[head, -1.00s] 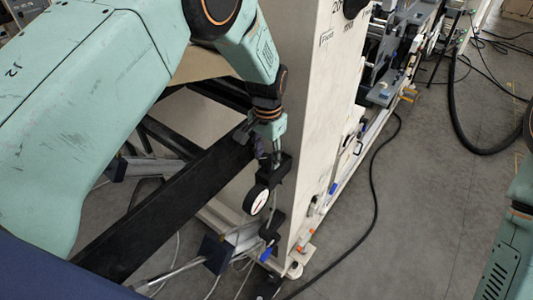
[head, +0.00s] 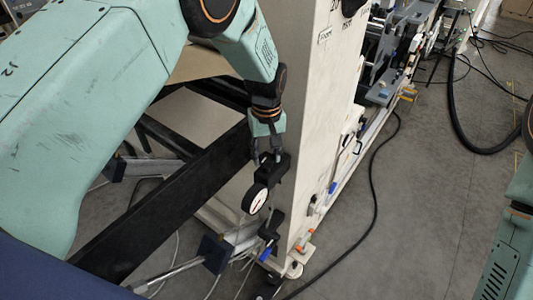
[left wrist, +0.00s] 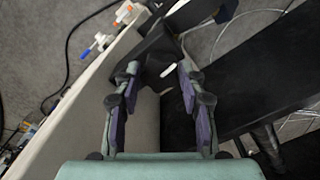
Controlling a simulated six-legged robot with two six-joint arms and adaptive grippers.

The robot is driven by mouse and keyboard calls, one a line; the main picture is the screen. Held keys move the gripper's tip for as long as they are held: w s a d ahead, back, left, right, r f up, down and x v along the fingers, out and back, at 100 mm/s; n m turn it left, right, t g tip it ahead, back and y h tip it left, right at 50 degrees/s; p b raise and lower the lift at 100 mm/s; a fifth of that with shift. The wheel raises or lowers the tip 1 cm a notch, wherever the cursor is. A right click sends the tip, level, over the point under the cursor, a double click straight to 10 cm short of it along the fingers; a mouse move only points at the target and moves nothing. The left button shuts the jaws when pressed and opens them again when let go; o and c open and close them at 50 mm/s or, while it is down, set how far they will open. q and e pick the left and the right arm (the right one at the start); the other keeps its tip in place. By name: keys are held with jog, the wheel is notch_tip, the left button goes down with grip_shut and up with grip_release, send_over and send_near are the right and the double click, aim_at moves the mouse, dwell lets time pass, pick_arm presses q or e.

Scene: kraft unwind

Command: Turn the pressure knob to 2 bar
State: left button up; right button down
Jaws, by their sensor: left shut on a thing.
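A black pressure regulator (head: 277,177) is mounted beside the pale machine panel, with a round white-faced gauge (head: 256,199) on it. The gauge has a reddish needle; its scale is too small to read. My left gripper (head: 266,158) points down at the top of the regulator, its fingers around the knob, which they largely hide.
A tall pale panel (head: 305,120) stands close to the right of my left gripper. A long black beam (head: 165,205) runs diagonally on its left. A black cable (head: 376,190) lies on the open grey floor to the right.

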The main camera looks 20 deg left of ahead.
pick_arm(q)
jog(key=shift+w+r+n, duration=0.15)
jog(key=shift+w+n, duration=0.05)
jog(key=shift+n, duration=0.95)
jog(key=shift+w+r+n, duration=0.15)
jog(key=shift+w+n, duration=0.05)
jog(key=shift+n, duration=0.95)
jog(key=o, duration=1.1)
jog(key=shift+s+a+f, duration=0.15)
jog(key=shift+o, duration=0.2)
jog(key=shift+s, duration=0.1)
